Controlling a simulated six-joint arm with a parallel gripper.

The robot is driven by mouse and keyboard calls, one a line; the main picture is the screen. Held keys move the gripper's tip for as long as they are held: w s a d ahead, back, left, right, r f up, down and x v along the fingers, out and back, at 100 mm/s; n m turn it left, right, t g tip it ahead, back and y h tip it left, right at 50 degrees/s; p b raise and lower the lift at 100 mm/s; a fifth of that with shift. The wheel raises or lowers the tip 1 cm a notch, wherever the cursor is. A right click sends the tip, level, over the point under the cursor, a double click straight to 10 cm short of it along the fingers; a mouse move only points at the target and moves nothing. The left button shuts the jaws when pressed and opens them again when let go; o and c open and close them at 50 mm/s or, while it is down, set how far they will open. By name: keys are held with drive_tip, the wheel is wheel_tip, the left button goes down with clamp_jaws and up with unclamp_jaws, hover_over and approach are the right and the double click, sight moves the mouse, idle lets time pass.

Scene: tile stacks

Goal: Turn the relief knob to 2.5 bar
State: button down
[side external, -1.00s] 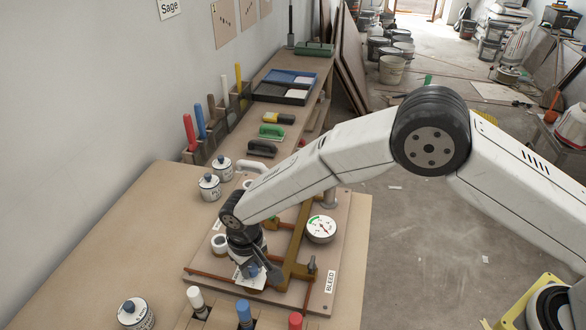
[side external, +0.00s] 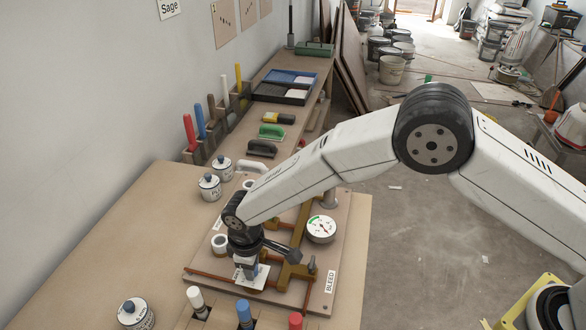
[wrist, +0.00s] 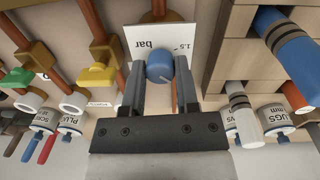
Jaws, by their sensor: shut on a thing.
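The relief knob (wrist: 160,68) is a blue round knob with a pale line on its face. In the wrist view it sits between the two fingers of my gripper (wrist: 160,80), which is shut on it. A white scale plate (wrist: 145,47) lies behind the knob, with "bar" and "1.5" readable and the rest hidden. In the side view my gripper (side external: 249,267) points down at the front of the board, over the white plate (side external: 258,282). The knob is mostly hidden there. The exact setting cannot be read.
A round gauge (side external: 321,229) with a green band stands on the board (side external: 335,265), beside brass pipework. A "BLEED" label is at the board's right edge. Blue (side external: 244,314), white and red handles stand in a holder in front. Labelled tins (side external: 209,187) stand to the left.

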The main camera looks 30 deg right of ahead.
drive_tip(key=shift+c, duration=1.8)
unclamp_jaws()
drive_tip(key=shift+r, duration=0.1)
drive_tip(key=shift+s+a+r, duration=0.1)
drive_tip(key=shift+r, duration=1.85)
drive_tip(key=shift+s+a+r, duration=0.1)
drive_tip(key=shift+r, duration=1.8)
drive_tip(key=shift+d, duration=0.1)
